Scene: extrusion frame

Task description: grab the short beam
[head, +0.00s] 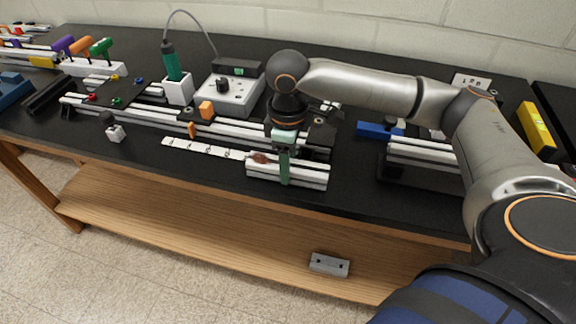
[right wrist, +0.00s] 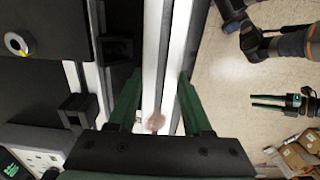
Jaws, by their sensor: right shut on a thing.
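The short beam (head: 308,177) is a pale silver grooved extrusion at the front edge of the black bench. My right gripper (head: 284,168) reaches down over its middle, with green fingers shut on it. In the right wrist view the fingers (right wrist: 158,100) sit on either side of the beam (right wrist: 152,60). I cannot tell whether the beam touches the bench. In that view a green-fingered gripper, seemingly my left one (right wrist: 270,102), shows small over the floor. Its opening is too small to judge.
A white marked strip (head: 205,148) and a small brown oval piece (head: 260,157) lie by the beam's left end. A longer rail (head: 150,117) with orange blocks runs behind. More beams (head: 425,150) lie right. A grey block (head: 329,264) sits on the lower shelf.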

